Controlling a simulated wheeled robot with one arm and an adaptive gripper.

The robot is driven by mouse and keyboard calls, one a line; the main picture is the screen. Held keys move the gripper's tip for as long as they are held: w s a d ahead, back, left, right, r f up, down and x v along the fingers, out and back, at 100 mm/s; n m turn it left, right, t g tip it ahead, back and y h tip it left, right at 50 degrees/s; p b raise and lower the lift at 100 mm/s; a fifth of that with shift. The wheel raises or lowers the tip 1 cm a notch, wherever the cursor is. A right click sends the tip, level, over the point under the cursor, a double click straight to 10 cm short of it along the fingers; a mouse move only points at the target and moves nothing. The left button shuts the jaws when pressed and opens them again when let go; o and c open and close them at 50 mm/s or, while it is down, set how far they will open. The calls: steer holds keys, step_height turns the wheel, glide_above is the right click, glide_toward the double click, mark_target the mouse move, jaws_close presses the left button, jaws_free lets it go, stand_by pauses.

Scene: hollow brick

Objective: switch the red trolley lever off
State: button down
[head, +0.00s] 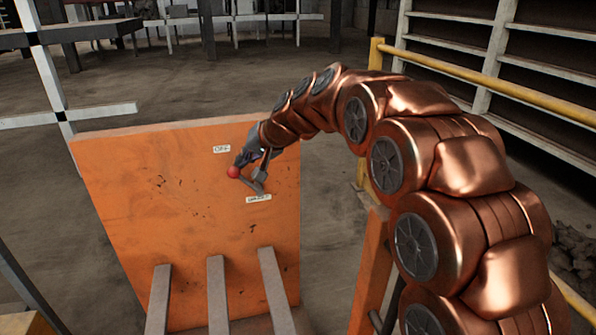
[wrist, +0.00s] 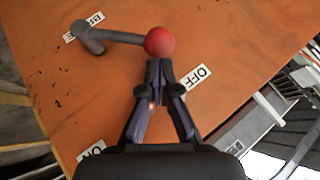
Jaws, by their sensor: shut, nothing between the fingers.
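The lever's red ball knob (head: 233,172) stands out from the upper part of the orange trolley panel (head: 150,215). In the wrist view the knob (wrist: 159,41) sits on a grey lever arm (wrist: 115,37) running left to its pivot. The lever points to the side of the OFF label (wrist: 196,76), away from the ON label (wrist: 92,151). My gripper (wrist: 160,66) is shut and empty, its tips right at the knob; I cannot tell if they touch it. In the head view my gripper (head: 243,162) partly hides the lever.
A partly hidden brake label (wrist: 84,26) lies by the pivot. Grey forks (head: 217,290) stick out low on the panel's near side. A yellow railing (head: 480,80) runs behind my arm at right. A white-and-black frame (head: 50,85) stands at left. Open floor lies behind the panel.

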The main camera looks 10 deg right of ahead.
steer(key=shift+a+f, duration=0.1)
steer(key=shift+f, duration=0.05)
steer(key=w+d+r+p+v, duration=0.1)
steer(key=w+p+v, duration=0.1)
steer(key=v, duration=1.1)
steer(key=shift+w, duration=0.25)
steer(key=shift+r+p, duration=0.2)
steer(key=shift+p, duration=0.1)
